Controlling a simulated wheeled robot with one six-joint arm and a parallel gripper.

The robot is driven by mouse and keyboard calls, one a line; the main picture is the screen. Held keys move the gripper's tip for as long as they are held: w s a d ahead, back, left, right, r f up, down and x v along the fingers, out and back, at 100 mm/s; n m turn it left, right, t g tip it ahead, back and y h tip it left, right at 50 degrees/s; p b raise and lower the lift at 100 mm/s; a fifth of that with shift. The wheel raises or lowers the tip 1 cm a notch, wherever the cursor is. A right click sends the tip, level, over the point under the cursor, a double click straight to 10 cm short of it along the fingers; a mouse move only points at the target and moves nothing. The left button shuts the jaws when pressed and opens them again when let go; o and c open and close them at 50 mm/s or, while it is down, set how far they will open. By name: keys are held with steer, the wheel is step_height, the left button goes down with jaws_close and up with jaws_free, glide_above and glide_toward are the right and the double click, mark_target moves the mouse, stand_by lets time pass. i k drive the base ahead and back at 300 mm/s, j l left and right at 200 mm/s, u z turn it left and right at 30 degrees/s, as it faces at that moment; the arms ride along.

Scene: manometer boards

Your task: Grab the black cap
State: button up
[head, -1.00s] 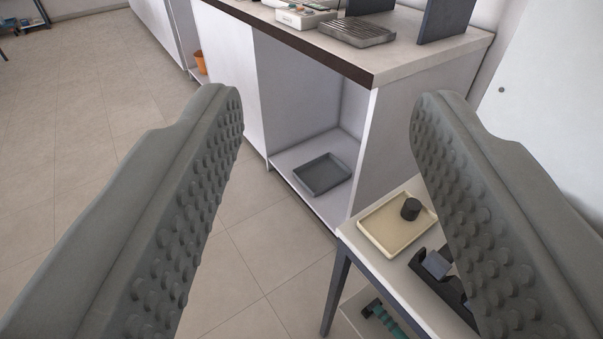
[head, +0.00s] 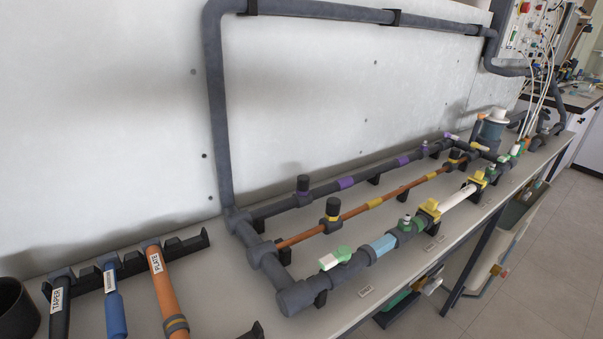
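Several small black cylindrical caps stand upright on the pipework in the head view. One black cap (head: 332,207) is on the orange pipe (head: 347,215). Another black cap (head: 303,184) is on the grey pipe behind it. A third, smaller black cap (head: 454,156) is farther right along the orange pipe. I cannot tell which of these, if any, is the cap named in the task. The cream tray with a small black cylinder is not in view. My gripper is not in view.
The pipe rig runs along a light bench (head: 400,262) against a grey wall panel (head: 300,90). Labelled pipes, including a blue one (head: 115,305), lie in a black rack at left. A black cup (head: 14,312) stands at lower left. Open floor (head: 545,255) lies at right.

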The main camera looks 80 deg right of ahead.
mark_target(303, 185)
steer(key=z, duration=2.05)
